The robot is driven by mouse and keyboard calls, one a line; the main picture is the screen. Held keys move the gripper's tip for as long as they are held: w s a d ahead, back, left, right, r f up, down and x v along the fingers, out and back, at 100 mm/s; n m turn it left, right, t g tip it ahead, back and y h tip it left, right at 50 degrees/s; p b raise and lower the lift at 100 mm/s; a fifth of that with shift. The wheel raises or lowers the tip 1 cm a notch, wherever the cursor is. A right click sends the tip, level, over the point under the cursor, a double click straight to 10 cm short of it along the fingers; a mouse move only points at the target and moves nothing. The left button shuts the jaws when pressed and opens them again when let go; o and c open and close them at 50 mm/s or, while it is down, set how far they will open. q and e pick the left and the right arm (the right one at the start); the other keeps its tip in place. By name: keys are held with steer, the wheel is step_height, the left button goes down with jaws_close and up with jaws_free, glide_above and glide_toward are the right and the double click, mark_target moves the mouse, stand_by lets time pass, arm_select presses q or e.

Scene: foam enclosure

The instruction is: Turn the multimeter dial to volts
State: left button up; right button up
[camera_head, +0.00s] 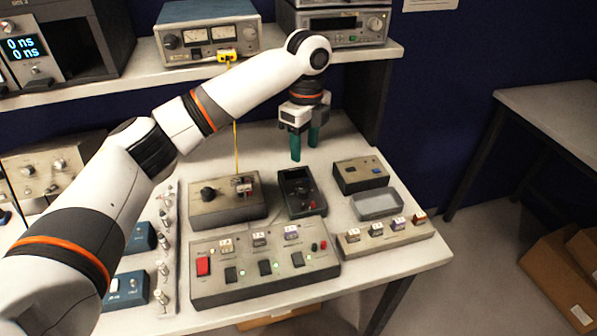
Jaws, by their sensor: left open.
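The multimeter (301,191) is a small black box lying on the bench between a beige box and a grey tray. A dial seems to show on its top face, but it is too small to read its setting. My left gripper (296,147) has green fingers and points down above the bench, just behind the multimeter and apart from it. It is open and empty. My right gripper is not in view.
A beige box with a black knob (207,193) stands left of the multimeter. A switch panel (262,262) lies in front. A dark box (361,175) and a grey tray (377,203) are right. A shelf with instruments (208,32) is behind. A yellow cable (236,150) hangs down.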

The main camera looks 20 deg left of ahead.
arm_select(q)
glide_above(304, 189)
step_height(304, 189, down, 5)
steer(key=shift+r+p, duration=0.1)
steer(key=shift+p, duration=0.35)
step_height(304, 189, down, 6)
steer(key=shift+a+r+p, duration=0.1)
steer(key=shift+r+p, duration=0.05)
steer(key=shift+p, duration=0.2)
steer(key=shift+f, duration=0.55)
steer(key=c, duration=1)
steer(key=shift+m+p, duration=0.4)
steer(key=shift+p, duration=0.15)
steer(key=m+p, duration=0.2)
steer(key=shift+r+m, duration=0.2)
steer(key=shift+m, duration=0.2)
steer(key=m+p, duration=0.1)
steer(key=m, duration=0.2)
steer(key=shift+p, duration=0.35)
steer(key=shift+f+m+p, duration=0.15)
steer(key=shift+m+p, duration=0.15)
steer(key=shift+m, duration=0.8)
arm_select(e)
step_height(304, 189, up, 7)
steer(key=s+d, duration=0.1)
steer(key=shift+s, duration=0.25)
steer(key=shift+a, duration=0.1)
